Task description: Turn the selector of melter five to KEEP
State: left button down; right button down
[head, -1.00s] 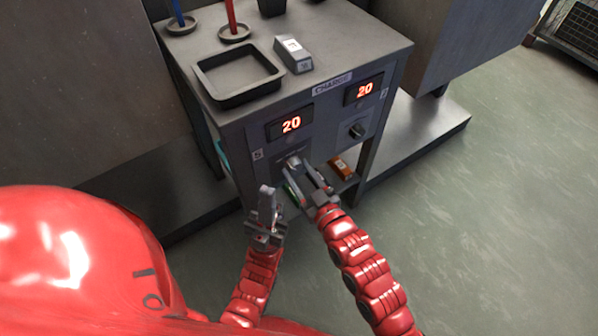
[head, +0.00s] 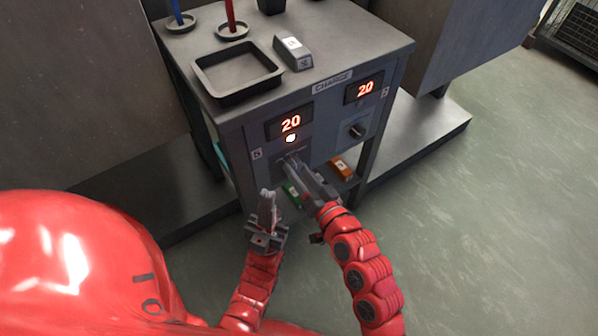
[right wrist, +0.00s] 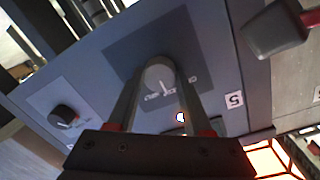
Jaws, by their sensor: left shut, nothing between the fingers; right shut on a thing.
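Melter five is the left panel of the grey cabinet, with a label 5 (head: 257,154) and a display (head: 290,123) reading 20. A small lamp (head: 291,139) under that display is lit. The round selector (right wrist: 158,75) sits between the fingers of my right gripper (head: 288,160), which is shut on it; its white pointer mark shows in the right wrist view, but the lettering beside it is too small to read. My left gripper (head: 267,196) is shut and empty, in front of the cabinet and left of my right gripper.
A second display (head: 364,88) also reads 20, above another knob (head: 356,130). A black tray (head: 209,85) and a grey block (head: 293,52) stand on the cabinet top.

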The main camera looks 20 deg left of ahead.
jog(key=shift+m, duration=0.3)
jog(key=shift+c, duration=1.6)
grip_release()
jog(key=shift+d, duration=0.1)
jog(key=p+v, duration=0.2)
jog(key=v, duration=1.5)
jog(key=shift+s, duration=0.1)
